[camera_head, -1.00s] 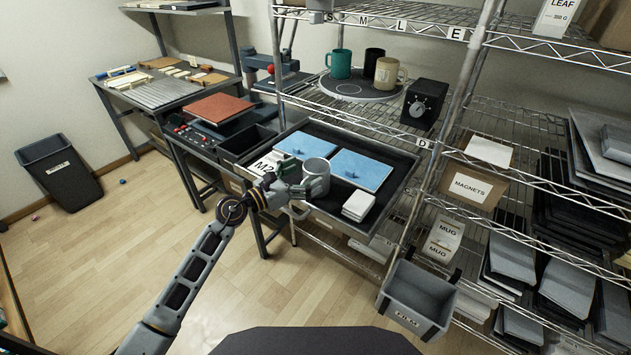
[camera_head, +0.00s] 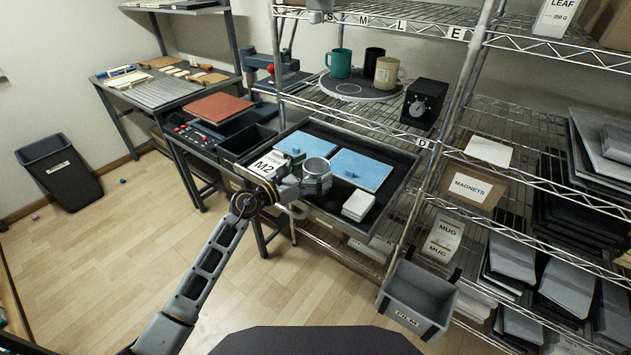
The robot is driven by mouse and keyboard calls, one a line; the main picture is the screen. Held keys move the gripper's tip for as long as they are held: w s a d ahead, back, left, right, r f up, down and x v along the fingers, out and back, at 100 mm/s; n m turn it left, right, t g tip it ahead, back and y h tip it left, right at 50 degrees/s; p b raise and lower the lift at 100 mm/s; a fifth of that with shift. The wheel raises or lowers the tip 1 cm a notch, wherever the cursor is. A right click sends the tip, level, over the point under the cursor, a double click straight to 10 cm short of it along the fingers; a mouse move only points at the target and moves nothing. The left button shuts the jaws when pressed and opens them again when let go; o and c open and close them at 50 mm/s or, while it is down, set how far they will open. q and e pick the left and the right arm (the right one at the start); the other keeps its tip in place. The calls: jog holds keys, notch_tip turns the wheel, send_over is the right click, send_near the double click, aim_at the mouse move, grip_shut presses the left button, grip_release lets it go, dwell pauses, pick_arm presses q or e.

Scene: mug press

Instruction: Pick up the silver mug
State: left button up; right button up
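The silver mug (camera_head: 317,167) stands upright at the front of the dark tray (camera_head: 262,150), in front of two blue panels. My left gripper (camera_head: 308,178) is at the mug from the left and front. One finger part covers the mug's lower front and another part is at its left. The mug's rim shows, but most of its lower body is hidden. I cannot tell whether the fingers press on it. My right gripper is not in view.
White square pieces (camera_head: 358,204) lie right of the mug, and blue panels (camera_head: 361,169) lie behind it. An M2 label card (camera_head: 263,167) is to the left. A grey bin (camera_head: 416,297) hangs at the lower right. Other mugs (camera_head: 387,72) stand on the upper shelf.

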pick_arm(q)
jog(key=c, duration=1.2)
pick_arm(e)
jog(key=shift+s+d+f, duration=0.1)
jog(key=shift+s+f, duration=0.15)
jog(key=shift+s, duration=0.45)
pick_arm(q)
jog(key=shift+r, duration=0.2)
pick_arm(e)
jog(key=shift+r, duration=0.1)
pick_arm(q)
jog(key=shift+r, duration=0.5)
notch_tip(320, 180, up, 9)
jog(key=p, duration=0.2)
jog(key=shift+f+p, duration=0.15)
jog(key=shift+p, duration=0.2)
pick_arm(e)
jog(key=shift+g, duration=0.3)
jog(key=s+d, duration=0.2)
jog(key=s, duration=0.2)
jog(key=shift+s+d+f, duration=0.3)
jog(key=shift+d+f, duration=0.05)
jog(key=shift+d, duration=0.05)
